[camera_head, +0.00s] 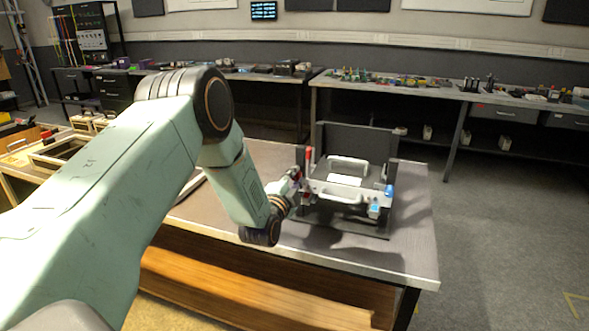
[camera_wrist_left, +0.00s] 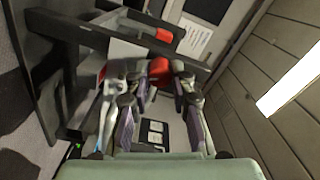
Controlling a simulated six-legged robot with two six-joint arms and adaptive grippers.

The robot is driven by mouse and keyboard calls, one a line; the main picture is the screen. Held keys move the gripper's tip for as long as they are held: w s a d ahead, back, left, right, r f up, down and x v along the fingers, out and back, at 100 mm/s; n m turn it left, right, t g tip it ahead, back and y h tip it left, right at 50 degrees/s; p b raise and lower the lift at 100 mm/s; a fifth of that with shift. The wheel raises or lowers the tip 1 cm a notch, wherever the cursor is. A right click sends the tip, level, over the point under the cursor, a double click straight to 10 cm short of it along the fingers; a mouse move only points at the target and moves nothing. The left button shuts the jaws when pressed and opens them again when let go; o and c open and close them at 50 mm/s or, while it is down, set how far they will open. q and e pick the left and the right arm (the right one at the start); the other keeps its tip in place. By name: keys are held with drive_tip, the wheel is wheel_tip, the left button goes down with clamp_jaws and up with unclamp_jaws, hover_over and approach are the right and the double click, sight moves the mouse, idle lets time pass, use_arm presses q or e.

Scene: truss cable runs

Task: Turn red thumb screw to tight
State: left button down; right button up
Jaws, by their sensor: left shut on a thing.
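The red thumb screw (camera_wrist_left: 159,68) shows in the left wrist view between the fingertips of my left gripper, which partly hide it. My left gripper (camera_head: 297,187) is at the left front of a dark fixture (camera_head: 338,223) on the table. It also shows in the left wrist view (camera_wrist_left: 160,77), its fingers closed on the red screw. In the head view the gripper largely covers the screw, so its turned position cannot be told. A red upright piece (camera_head: 308,154) stands just above the gripper on the fixture's left post. My right gripper is not in view.
The fixture has light handles (camera_head: 348,161) and blue pieces (camera_head: 388,190) at its right. The table (camera_head: 415,225) is bare to the right of it. Wooden trays (camera_head: 60,153) lie at the left. A cluttered bench (camera_head: 440,92) stands behind.

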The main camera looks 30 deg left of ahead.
use_arm(q)
drive_tip(key=shift+m+p, duration=1.5)
drive_tip(key=shift+m, duration=0.6)
drive_tip(key=c, duration=1.1)
unclamp_jaws()
drive_tip(key=shift+c, duration=0.2)
drive_tip(key=v, duration=1.2)
